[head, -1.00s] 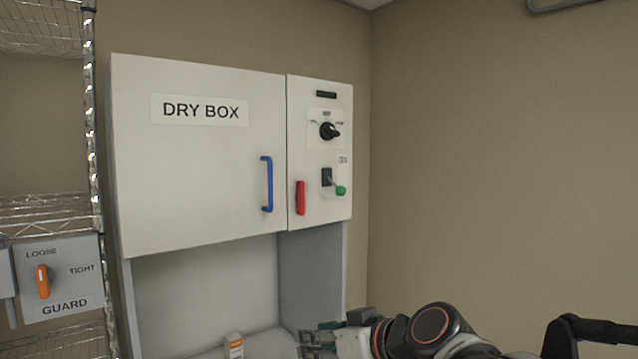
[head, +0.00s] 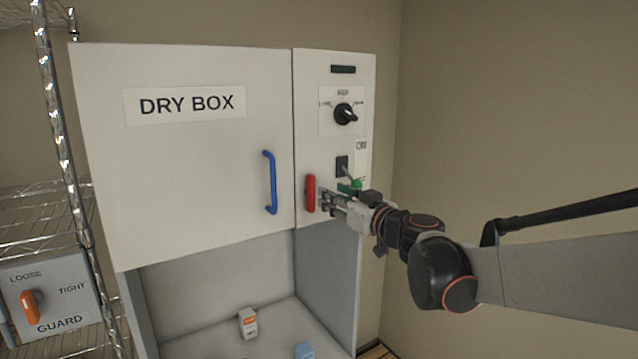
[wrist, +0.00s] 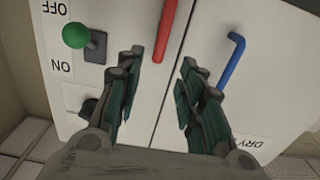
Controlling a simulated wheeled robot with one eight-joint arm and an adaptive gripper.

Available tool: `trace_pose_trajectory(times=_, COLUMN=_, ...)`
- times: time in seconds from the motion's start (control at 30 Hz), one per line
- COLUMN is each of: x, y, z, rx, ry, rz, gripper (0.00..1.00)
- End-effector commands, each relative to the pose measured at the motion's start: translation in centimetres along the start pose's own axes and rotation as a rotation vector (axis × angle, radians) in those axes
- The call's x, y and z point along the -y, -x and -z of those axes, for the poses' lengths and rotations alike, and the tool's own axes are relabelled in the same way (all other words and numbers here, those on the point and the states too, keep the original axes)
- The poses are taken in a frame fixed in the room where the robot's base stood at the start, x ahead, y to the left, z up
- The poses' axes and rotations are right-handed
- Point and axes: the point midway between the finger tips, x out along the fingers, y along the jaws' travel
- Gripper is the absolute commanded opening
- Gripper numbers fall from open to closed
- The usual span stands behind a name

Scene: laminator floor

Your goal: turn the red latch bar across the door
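The red latch bar (head: 310,193) stands upright on the narrow right-hand panel, just right of the seam with the door (head: 190,190) marked DRY BOX. In the wrist view the red latch bar (wrist: 166,30) lies ahead of the gap between my fingers. My gripper (head: 326,201) is in front of the panel, close to the right of the bar. In the wrist view my gripper (wrist: 156,85) has its two fingers apart with nothing between them. I cannot tell whether a fingertip touches the bar.
A blue door handle (head: 270,182) is left of the bar. A green-knobbed switch (head: 356,184) and a black dial (head: 345,114) are on the panel close to my gripper. Small boxes (head: 247,322) stand in the open bay below. A GUARD switch box (head: 60,292) is at the left.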

Motion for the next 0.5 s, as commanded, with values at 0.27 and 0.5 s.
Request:
trace_pose_trajectory(times=0.27, x=0.0, y=-5.4, z=0.1, rx=0.0, ry=0.0, rz=0.001, gripper=0.35)
trace_pose_trajectory(times=0.5, x=0.0, y=-8.7, z=0.1, rx=0.001, ry=0.0, rz=0.0, gripper=0.35)
